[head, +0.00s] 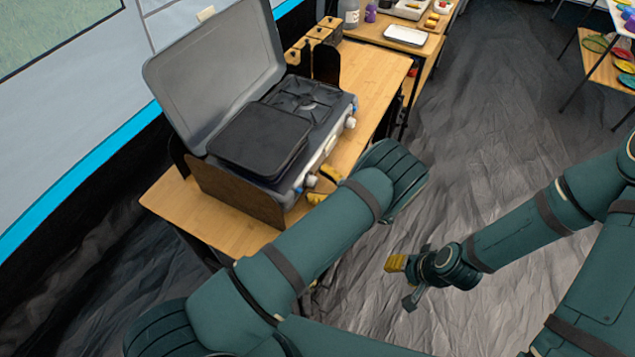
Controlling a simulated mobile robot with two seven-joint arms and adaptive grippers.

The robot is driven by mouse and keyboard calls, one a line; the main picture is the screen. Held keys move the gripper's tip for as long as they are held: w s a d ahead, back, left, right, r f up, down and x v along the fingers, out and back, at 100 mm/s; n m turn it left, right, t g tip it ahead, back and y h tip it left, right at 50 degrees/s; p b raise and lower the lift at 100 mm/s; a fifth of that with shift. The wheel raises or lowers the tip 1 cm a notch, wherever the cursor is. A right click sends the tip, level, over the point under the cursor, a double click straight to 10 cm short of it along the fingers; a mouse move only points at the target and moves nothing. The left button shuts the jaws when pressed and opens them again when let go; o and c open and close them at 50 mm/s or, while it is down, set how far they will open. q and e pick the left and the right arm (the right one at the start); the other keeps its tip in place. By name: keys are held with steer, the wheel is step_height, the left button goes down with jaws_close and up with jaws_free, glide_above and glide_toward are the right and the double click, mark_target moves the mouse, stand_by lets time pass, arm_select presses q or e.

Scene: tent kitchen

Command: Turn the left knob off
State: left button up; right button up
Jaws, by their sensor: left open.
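A grey camp stove (322,150) with a raised lid stands on the wooden table. Its front face carries two knobs. The left knob (310,181) is at the near end, and the right knob (350,123) is at the far end. My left gripper (322,186) is open, with its yellow fingertips close in front of the left knob. I cannot tell whether they touch it. My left forearm hides most of this gripper. My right gripper (398,264) hangs over the floor, away from the stove; its opening is unclear.
A black griddle plate (258,138) covers the stove's near half; a burner grate (305,98) shows beyond. Wooden side panels flank the stove. A second table with a white tray (405,35) stands behind. The floor on the right is clear up to a shelf.

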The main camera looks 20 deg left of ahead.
arm_select(q)
jaws_close()
steer(key=m+b, duration=0.2)
steer(key=m, duration=0.1)
steer(key=shift+f+b, duration=0.1)
steer(key=shift+b, duration=0.2)
steer(key=shift+m+b, duration=0.7)
steer(key=shift+m, duration=1.2)
steer(key=shift+w, duration=0.1)
